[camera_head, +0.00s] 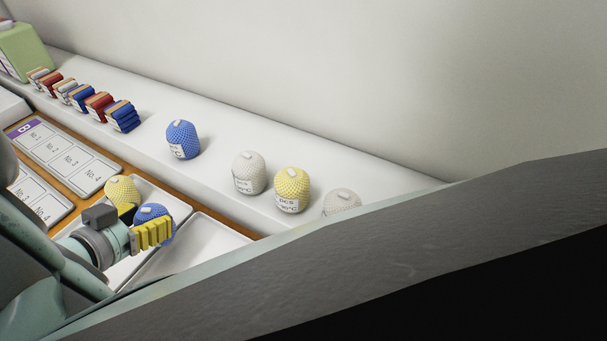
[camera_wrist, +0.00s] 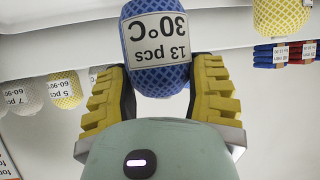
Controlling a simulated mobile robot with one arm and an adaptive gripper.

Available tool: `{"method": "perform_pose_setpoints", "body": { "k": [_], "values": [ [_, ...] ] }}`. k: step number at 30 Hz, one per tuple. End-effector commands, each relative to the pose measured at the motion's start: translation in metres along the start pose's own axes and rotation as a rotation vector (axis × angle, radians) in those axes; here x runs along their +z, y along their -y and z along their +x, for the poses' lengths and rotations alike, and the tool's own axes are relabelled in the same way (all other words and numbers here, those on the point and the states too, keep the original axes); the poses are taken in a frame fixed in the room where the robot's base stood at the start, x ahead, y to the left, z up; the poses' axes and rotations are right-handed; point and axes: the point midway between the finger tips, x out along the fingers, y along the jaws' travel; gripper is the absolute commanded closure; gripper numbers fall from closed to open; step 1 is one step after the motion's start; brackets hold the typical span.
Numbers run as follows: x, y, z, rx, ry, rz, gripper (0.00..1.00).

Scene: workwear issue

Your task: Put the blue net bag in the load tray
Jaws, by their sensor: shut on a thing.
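My gripper (camera_head: 152,233) is shut on a blue net bag (camera_head: 152,212), which is partly hidden behind the yellow fingers in the head view. In the wrist view the blue net bag (camera_wrist: 157,40) sits between both fingers (camera_wrist: 160,90), its label reading "13 pcs 30°C" upside down. The bag is over the white trays; the head view does not show clearly whether it touches one. A yellow net bag (camera_head: 121,190) is beside it at the left tray (camera_head: 150,191). The right tray (camera_head: 207,234) looks empty where visible. Which is the load tray, I cannot tell.
On the white shelf (camera_head: 225,145) stand another blue net bag (camera_head: 182,140), a whitish one (camera_head: 248,172), a yellow one (camera_head: 292,190) and a partly hidden whitish one (camera_head: 342,200). Folded stacks (camera_head: 122,116) and a green container (camera_head: 22,50) stand left. Numbered boards (camera_head: 62,155) lie nearby.

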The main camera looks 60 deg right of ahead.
Motion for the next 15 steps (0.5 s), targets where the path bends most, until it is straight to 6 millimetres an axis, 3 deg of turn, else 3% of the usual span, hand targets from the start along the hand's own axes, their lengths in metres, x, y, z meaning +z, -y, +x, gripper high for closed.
{"method": "perform_pose_setpoints", "body": {
  "k": [9, 15],
  "values": [
    [-0.013, 0.043, 0.026, 0.003, -0.002, 0.006, 0.8],
    [-0.013, 0.055, 0.034, 0.004, -0.001, 0.004, 0.8]
  ]
}}
